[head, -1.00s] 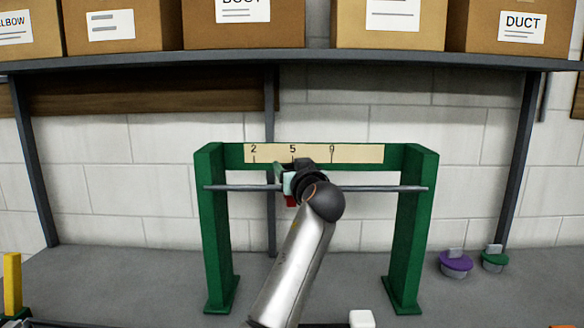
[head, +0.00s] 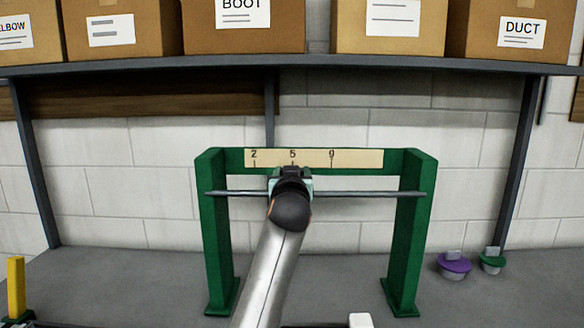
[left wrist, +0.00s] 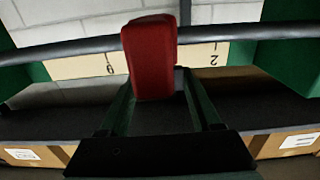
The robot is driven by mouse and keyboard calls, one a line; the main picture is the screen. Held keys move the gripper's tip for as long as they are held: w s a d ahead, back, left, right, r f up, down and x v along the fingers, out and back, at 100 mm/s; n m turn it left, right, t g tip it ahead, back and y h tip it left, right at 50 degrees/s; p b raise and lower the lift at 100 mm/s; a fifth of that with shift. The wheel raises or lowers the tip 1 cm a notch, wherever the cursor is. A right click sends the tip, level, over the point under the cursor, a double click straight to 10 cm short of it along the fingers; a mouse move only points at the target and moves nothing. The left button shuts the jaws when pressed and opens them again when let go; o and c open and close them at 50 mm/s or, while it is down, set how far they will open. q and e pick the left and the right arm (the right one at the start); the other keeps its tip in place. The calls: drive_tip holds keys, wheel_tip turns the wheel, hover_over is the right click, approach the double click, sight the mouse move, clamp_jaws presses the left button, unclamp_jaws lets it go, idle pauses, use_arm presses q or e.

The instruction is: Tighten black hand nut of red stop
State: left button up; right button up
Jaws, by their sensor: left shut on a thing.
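The red stop (left wrist: 150,60) sits at the grey rod, seen close up in the left wrist view, where the scene appears upside down. My left gripper (left wrist: 160,95) has its two dark fingers on either side of the stop's near end and is shut on it. In the head view my left gripper (head: 291,178) is at the rod (head: 350,194), below the 5 mark, and my own arm hides the stop there. I cannot make out the black hand nut in either view. My right gripper is not in view.
A green frame (head: 411,235) carries the rod and a scale strip (head: 358,158) marked 2, 5 and 9. Purple (head: 454,263) and green (head: 492,261) capped pieces stand at right. A yellow post (head: 16,287) is at left. Boxes fill the shelf (head: 400,67) above.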

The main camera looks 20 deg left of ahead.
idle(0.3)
use_arm(q)
drive_tip(key=o, duration=1.4)
drive_tip(key=shift+s+d, duration=0.2)
drive_tip(key=shift+s, duration=0.4)
drive_tip(key=b+v, duration=0.3)
drive_tip(key=v, duration=0.8)
drive_tip(key=shift+s+a, duration=0.1)
drive_tip(key=shift+s, duration=0.05)
